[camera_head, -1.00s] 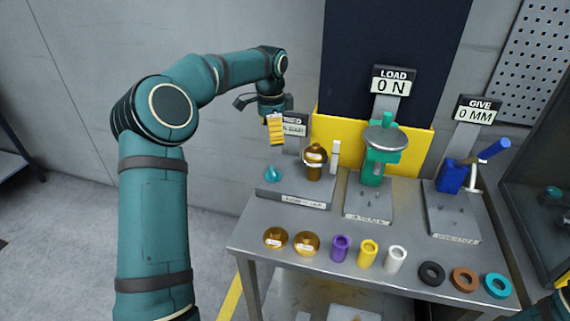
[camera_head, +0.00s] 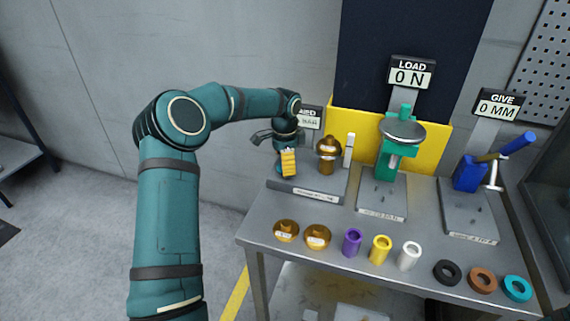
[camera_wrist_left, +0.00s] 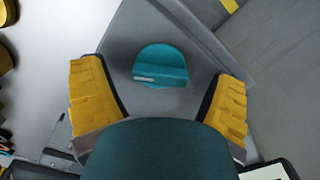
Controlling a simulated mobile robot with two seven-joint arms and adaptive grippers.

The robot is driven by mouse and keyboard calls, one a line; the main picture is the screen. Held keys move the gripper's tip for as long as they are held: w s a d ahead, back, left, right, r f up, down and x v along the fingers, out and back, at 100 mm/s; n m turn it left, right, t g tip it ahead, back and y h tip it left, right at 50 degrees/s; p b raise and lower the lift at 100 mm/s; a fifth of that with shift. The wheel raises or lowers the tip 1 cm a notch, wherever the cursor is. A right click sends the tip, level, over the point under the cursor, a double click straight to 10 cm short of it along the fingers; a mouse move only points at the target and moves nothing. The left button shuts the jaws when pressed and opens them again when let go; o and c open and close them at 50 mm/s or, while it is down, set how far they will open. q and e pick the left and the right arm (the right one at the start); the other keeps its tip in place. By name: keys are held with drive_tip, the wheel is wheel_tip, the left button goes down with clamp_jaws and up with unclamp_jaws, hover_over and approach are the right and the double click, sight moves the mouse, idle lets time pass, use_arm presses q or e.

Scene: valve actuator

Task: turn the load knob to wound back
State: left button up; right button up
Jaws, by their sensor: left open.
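A round teal knob (camera_wrist_left: 160,66) with a raised grip bar and a pale mark shows in the left wrist view. It sits on the grey base plate (camera_wrist_left: 120,40) of the left fixture. The LOAD display (camera_head: 411,74) reads 0 N above a green press (camera_head: 388,165) with a grey round top. My right gripper is out of view.
A brass valve (camera_head: 328,150) with a white upright stands right of my left gripper. Brass domes (camera_head: 317,236), coloured sleeves (camera_head: 380,248) and rings (camera_head: 481,280) line the table's front (camera_head: 340,262). A blue lever fixture (camera_head: 470,175) is at right; its GIVE display (camera_head: 497,105) reads 0 MM.

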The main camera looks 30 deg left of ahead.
use_arm(q)
drive_tip(key=shift+c, duration=0.4)
drive_tip(key=c, duration=1.1)
